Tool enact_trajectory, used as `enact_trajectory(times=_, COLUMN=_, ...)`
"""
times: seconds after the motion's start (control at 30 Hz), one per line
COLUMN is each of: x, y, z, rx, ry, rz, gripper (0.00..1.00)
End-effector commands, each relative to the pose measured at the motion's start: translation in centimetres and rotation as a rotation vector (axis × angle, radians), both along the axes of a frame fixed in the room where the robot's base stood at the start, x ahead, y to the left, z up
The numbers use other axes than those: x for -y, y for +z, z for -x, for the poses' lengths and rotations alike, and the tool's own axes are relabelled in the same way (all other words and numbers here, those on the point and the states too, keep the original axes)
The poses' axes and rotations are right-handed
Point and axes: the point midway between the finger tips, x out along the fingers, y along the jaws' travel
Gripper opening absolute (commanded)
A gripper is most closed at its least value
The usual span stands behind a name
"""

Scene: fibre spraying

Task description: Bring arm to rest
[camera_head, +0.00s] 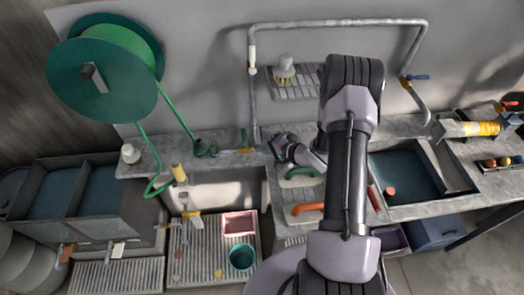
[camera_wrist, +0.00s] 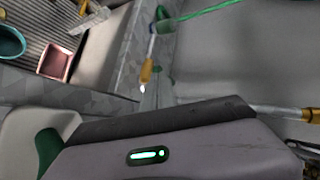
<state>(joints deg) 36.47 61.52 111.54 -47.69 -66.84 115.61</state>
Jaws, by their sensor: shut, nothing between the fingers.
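My arm rises through the middle of the head view, bends at its elbow near the wall, and its wrist comes back down behind the forearm. My gripper (camera_head: 280,146) shows small and dark at the wrist's left end, above the counter's back part. It is shut and nothing shows in it. Its fingertips are too small to make out clearly. In the wrist view, one of my own grey links with a lit green light fills the lower part, and no fingers can be made out.
A green hose reel (camera_head: 104,68) hangs at upper left. A pipe frame (camera_head: 340,23) and a wire shelf with a brush (camera_head: 284,68) are on the wall behind my arm. Green (camera_head: 299,173) and orange (camera_head: 307,208) handled items lie close below my gripper. A sink basin (camera_head: 405,176) is at right.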

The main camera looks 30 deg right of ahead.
Motion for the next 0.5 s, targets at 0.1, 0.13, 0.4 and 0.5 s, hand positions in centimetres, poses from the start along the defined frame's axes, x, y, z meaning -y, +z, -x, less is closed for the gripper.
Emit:
enact_trajectory(times=0.1, x=-0.4, y=0.1, z=1.4, rx=-0.001, ry=0.000, rz=-0.001, gripper=0.00)
enact_trajectory(times=0.13, x=-0.4, y=0.1, z=1.6, rx=-0.001, ry=0.000, rz=-0.001, gripper=0.00)
enact_trajectory(times=0.4, x=-0.5, y=0.2, z=1.9, rx=0.000, ry=0.000, rz=0.001, gripper=0.00)
enact_trajectory(times=0.5, x=-0.5, y=0.2, z=1.9, rx=0.000, ry=0.000, rz=0.001, gripper=0.00)
